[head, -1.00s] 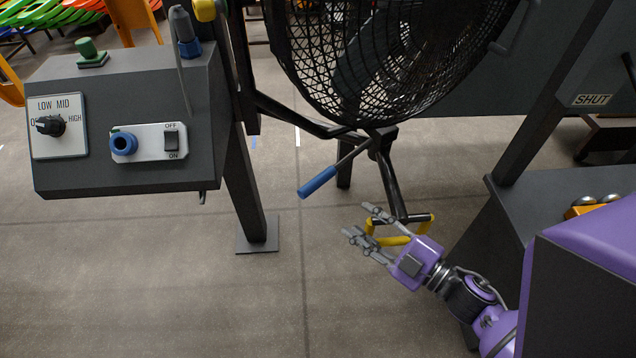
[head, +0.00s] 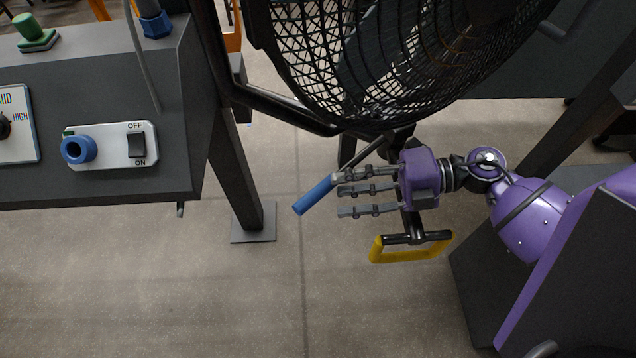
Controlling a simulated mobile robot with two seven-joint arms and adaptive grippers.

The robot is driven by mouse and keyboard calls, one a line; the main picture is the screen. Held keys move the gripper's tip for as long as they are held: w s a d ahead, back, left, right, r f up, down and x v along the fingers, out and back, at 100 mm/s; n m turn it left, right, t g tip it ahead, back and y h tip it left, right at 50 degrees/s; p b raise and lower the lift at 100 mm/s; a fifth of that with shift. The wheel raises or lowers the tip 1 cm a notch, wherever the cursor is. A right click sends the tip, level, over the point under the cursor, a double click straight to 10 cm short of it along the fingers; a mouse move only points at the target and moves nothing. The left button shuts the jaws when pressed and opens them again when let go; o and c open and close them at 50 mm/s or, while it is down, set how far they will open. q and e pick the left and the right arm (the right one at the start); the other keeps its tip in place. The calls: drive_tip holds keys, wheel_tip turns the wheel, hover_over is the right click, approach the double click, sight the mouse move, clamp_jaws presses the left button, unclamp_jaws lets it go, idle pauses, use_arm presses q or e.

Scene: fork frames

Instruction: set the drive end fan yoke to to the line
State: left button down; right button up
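The caged black fan (head: 385,60) hangs at the top middle, carried by a black tubular yoke (head: 285,112). A lever with a blue grip (head: 315,196) slants down to the left below the fan. A yellow U-shaped handle (head: 376,248) hangs lower, on a black bar. My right gripper (head: 345,191) reaches in from the right in front of the lever. Its fingers are extended and spread apart, pointing left, with the tips close to the upper end of the blue grip. Whether they touch it I cannot tell. The gripper hides part of the lever. My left gripper is out of view.
A dark control box (head: 100,100) stands at left with a dial plate (head: 18,125), an OFF/ON switch (head: 137,146), a blue round fitting (head: 79,149) and a green button (head: 33,35). A dark post (head: 235,175) stands beside it. The floor below is clear.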

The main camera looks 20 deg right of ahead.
sight(327, 191)
drive_tip(key=x, duration=0.6)
drive_tip(key=shift+a+p, duration=0.15)
drive_tip(key=shift+p, duration=0.25)
drive_tip(key=shift+c, duration=0.4)
clamp_jaws()
